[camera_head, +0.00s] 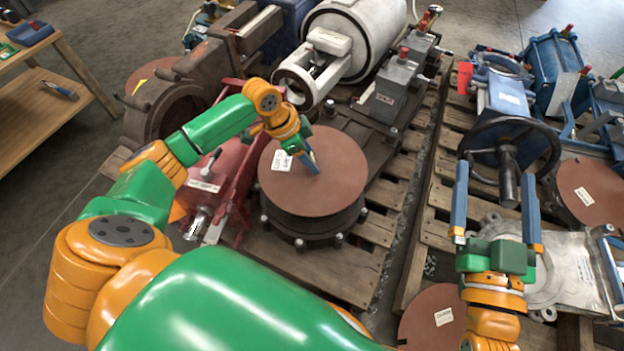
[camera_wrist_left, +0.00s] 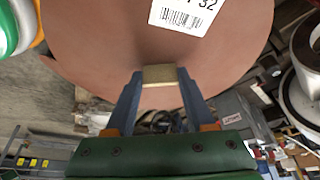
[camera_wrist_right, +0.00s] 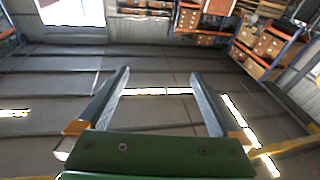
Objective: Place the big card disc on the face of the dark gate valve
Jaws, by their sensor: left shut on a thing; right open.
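The big card disc (camera_head: 315,185), reddish brown with a white label, lies flat over the round bolted flange of the dark gate valve (camera_head: 312,230) in the head view. I cannot tell whether it touches the face or hovers just above. My left gripper (camera_head: 312,160) is shut on a small tan block on the disc, seen in the left wrist view between its fingertips (camera_wrist_left: 160,76). The disc (camera_wrist_left: 100,45) fills the top of that view, hiding the valve face. My right gripper (camera_head: 496,172) is open and empty, in front of a blue valve's handwheel.
Two other brown discs (camera_head: 591,192) (camera_head: 432,320) lie at the right and lower right. A red valve (camera_head: 215,180) stands left of the dark valve, a white cylinder (camera_head: 355,35) behind. A wooden table (camera_head: 50,95) is at far left. Bare floor lies at left.

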